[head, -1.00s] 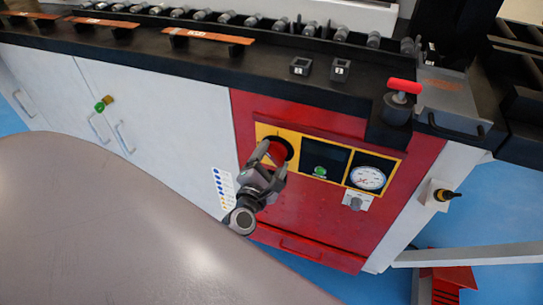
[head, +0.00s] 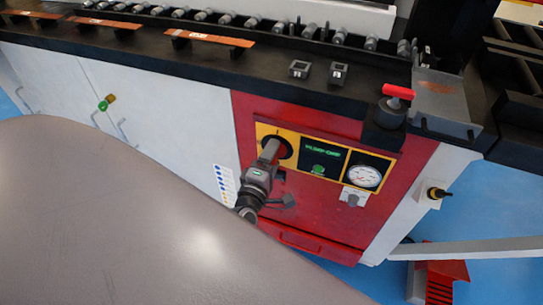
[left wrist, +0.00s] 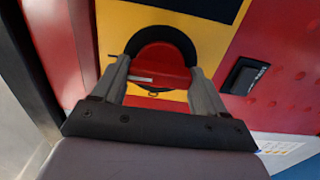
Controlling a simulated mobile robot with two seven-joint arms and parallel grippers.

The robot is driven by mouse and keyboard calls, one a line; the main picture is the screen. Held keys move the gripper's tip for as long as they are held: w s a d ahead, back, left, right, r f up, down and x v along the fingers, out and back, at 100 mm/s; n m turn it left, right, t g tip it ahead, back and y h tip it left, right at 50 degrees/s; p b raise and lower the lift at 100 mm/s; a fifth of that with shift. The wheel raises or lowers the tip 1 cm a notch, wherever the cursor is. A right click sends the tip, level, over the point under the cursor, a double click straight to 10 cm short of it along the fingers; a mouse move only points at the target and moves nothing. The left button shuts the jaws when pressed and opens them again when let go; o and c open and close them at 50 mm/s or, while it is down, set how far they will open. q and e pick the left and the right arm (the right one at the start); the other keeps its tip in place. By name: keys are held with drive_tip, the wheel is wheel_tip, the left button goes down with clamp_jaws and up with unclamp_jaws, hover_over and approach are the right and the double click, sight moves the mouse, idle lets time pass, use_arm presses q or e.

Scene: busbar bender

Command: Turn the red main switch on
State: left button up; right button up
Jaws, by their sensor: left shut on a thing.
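The red main switch (left wrist: 165,62) is a red knob on a round black base, set in a yellow panel. In the head view, the switch's black base (head: 290,148) shows at the left end of the yellow panel, partly covered by my gripper. My left gripper (head: 271,150) is at the switch, with its wrist below. In the left wrist view, its two fingers (left wrist: 160,75) stand on either side of the red knob and are shut on it. My right gripper is not in view.
A dark display (head: 322,152) with green text and a green button sits right of the switch, then a white gauge (head: 364,176). A red-handled lever (head: 398,90) stands on the black worktop. A large grey-brown surface fills the lower left.

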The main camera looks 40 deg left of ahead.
use_arm(q)
drive_tip(key=shift+w+d+r, duration=0.1)
drive_tip(key=shift+w+r, duration=0.05)
drive_tip(key=shift+r, duration=0.05)
idle(0.3)
drive_tip(key=o, duration=1.1)
drive_tip(key=shift+f, duration=0.1)
drive_tip(key=shift+c, duration=0.2)
drive_tip(key=v, duration=0.7)
